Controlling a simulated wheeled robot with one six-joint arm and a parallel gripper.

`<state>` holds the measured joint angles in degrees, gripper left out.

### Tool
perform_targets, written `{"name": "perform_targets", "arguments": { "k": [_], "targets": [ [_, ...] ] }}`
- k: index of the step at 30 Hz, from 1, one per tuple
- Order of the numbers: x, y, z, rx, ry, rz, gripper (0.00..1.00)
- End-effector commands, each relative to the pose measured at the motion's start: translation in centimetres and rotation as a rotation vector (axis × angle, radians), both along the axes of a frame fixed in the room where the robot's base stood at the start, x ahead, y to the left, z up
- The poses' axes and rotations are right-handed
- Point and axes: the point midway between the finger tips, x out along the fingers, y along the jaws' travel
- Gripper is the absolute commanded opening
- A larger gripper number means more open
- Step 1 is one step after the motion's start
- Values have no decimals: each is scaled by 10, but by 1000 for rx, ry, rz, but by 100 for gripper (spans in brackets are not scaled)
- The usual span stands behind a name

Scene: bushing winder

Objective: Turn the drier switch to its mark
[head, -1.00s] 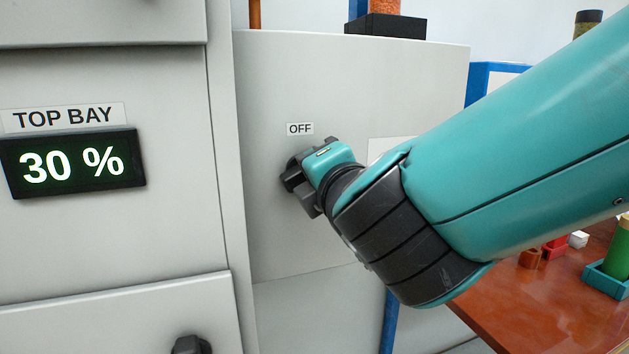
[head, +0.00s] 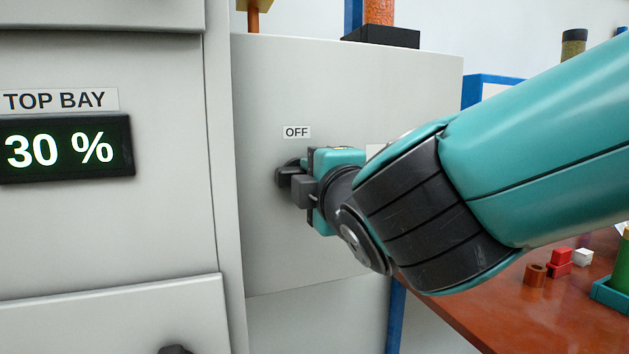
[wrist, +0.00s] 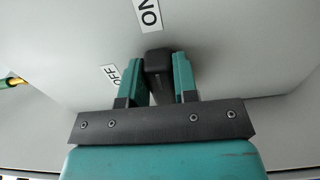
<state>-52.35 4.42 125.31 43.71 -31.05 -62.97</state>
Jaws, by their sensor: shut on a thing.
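The drier switch is a black knob (head: 284,179) on a pale grey cabinet face, under an OFF label (head: 296,132). My gripper (head: 298,186) reaches it from the right and hides much of it. In the wrist view, the two teal fingers (wrist: 158,72) are shut on the sides of the black knob (wrist: 158,62). The ON label (wrist: 148,14) is just beyond the knob's far end there, and the OFF label (wrist: 110,75) is off to the left. In the head view, a white label edge (head: 374,150) shows behind my wrist; its text is hidden.
A display reading 30 % (head: 62,149) sits under a TOP BAY label at left. Another black knob (head: 175,350) shows at the bottom edge. A red-brown table (head: 520,315) with small blocks (head: 561,257) and a green cylinder lies under my arm at right.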

Motion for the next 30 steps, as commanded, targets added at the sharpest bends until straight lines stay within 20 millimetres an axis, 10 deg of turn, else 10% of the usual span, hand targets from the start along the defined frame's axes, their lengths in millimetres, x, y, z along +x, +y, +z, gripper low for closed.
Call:
{"name": "perform_targets", "arguments": {
  "k": [8,9,12,23,30],
  "targets": [
    [0,-1,0,2,3,-2,4],
    [0,-1,0,2,3,-2,34],
    [0,0,0,1,2,-1,53],
    [-7,-1,-1,1,1,2,53],
    [-53,-13,-3,2,-1,9,53]
  ]
}}
